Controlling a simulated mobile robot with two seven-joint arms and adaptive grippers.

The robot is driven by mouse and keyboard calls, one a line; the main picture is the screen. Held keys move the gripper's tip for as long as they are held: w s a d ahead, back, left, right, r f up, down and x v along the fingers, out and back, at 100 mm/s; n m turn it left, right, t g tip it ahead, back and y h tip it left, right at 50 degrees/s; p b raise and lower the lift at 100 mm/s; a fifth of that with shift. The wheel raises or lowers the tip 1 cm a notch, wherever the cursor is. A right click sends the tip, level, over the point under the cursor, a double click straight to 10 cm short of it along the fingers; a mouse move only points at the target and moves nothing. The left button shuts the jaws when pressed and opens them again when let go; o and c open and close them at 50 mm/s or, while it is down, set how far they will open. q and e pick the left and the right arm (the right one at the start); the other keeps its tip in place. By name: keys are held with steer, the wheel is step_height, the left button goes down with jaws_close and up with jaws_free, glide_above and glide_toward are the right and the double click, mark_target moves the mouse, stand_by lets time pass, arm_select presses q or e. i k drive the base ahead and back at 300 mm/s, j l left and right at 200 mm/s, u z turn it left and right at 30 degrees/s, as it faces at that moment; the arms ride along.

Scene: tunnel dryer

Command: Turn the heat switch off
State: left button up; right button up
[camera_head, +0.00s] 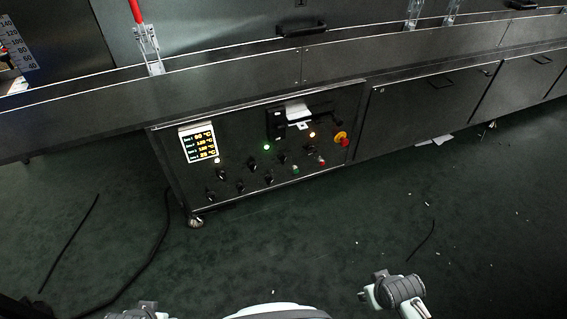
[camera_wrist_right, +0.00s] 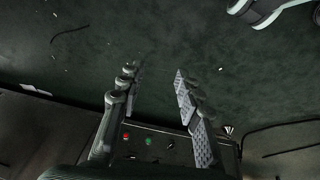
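The control panel (camera_head: 225,145) is on the front of the dryer in the head view. Labels are too small to read, so I cannot tell which is the heat switch. In the right wrist view, my right gripper (camera_wrist_right: 158,75) is open and empty, its two fingers apart. The panel's red button (camera_wrist_right: 126,136) and green button (camera_wrist_right: 148,141) show low between and beyond the fingers.
A temperature display (camera_head: 199,143) is at the panel's left, and a red emergency stop (camera_head: 342,140) on yellow at its right. A black handle-like fitting (camera_head: 277,124) sits at the panel's top. Dark floor (camera_head: 290,235) before the panel is mostly open, with a cable (camera_head: 150,260) at left.

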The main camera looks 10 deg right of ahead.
mark_target(268, 179)
steer(key=i+l+z, duration=0.2)
steer(key=z, duration=0.2)
steer(key=i+z, duration=0.8)
steer(key=i+l+u, duration=0.2)
steer(key=u, duration=0.15)
steer(key=i+l+u, duration=0.35)
steer(key=l+u, duration=0.35)
steer(key=i+j, duration=0.05)
steer(key=i, duration=0.05)
